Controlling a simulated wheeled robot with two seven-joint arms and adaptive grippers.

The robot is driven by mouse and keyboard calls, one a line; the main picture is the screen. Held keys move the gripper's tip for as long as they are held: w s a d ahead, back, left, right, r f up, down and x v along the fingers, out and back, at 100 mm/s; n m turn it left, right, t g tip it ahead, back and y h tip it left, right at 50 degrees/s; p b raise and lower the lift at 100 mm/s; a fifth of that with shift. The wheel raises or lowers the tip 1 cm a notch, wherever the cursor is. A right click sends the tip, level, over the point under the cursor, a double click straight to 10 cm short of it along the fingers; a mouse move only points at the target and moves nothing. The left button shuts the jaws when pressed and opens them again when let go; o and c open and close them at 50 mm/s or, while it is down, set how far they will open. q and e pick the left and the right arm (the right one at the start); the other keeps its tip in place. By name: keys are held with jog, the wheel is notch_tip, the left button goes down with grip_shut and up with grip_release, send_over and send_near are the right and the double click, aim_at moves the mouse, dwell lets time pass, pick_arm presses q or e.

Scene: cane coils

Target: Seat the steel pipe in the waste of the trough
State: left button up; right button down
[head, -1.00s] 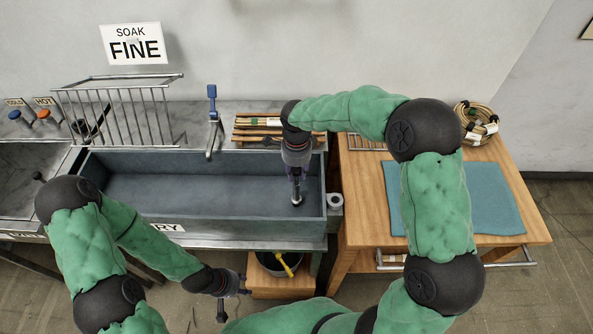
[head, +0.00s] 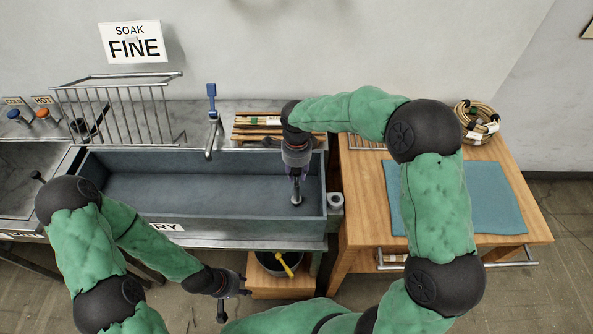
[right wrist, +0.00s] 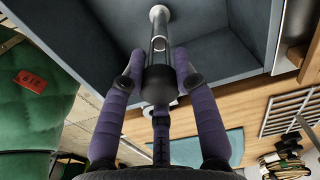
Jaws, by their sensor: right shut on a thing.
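The trough (head: 190,190) is a long grey basin set in the counter. My right gripper (head: 296,176) is over its right end, pointing down. It is shut on the steel pipe (right wrist: 160,36), a shiny tube with a black end between the purple fingers. The pipe stands about upright, its far end at a pale round fitting (right wrist: 159,12) on the trough floor, apparently the waste. I cannot tell how deep the pipe sits in it. My left gripper (head: 234,299) is in front of the trough, low down, empty, with its fingers apart.
A wooden table (head: 515,225) at right bears a teal mat (head: 495,200) and cane coils (head: 477,124). A black bucket (head: 272,266) sits below.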

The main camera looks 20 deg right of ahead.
jog(key=shift+f+b, duration=0.85)
jog(key=shift+f, duration=0.35)
jog(key=c, duration=0.9)
grip_release()
jog(key=shift+o, duration=0.2)
notch_tip(320, 180, up, 12)
